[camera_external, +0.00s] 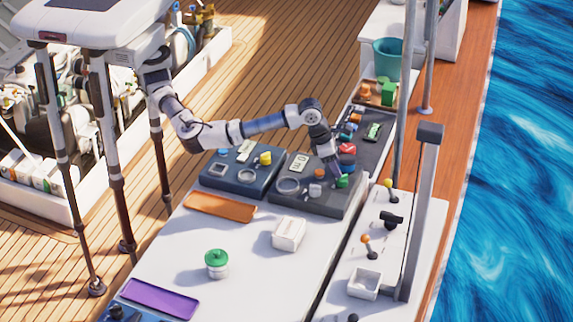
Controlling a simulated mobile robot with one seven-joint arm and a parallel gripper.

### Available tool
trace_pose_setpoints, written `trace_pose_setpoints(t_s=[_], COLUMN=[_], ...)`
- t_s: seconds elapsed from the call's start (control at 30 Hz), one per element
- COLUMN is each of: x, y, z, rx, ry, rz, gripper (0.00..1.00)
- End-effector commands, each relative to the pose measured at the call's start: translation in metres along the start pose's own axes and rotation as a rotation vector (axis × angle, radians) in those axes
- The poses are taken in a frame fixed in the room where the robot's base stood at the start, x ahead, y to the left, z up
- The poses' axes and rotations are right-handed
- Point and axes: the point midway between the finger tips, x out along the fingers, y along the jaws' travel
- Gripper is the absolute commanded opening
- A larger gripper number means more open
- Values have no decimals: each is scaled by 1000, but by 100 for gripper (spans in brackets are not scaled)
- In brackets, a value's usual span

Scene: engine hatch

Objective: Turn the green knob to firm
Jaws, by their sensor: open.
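A small green knob (342,181) sits at the right front part of a dark grey panel (312,204) on the white worktop. My gripper (338,174) points down at the knob from above, with its fingertips at or just over it. I cannot tell whether the fingers touch it. The jaws are open. The knob's markings and its pointer are too small to read, and the gripper partly hides the knob.
A red knob (347,149) sits close behind my gripper. A blue panel (233,182) with a yellow knob (265,158) is to the left. A white box (289,233) and a green-lidded jar (217,264) stand in front. A tall grey post (418,220) rises at the right.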

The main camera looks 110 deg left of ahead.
Motion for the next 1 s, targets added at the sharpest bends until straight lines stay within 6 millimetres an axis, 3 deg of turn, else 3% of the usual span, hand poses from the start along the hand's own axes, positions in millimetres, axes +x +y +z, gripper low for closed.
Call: trace_pose_setpoints(t_s=[0.3, 0.7, 1.0], x=[46, 53, 52], y=[0, 0, 0], z=[1, 1, 1], rx=[1, 0, 0], ry=[-1, -2, -2], rz=[2, 1, 1], gripper=[53, 52, 13])
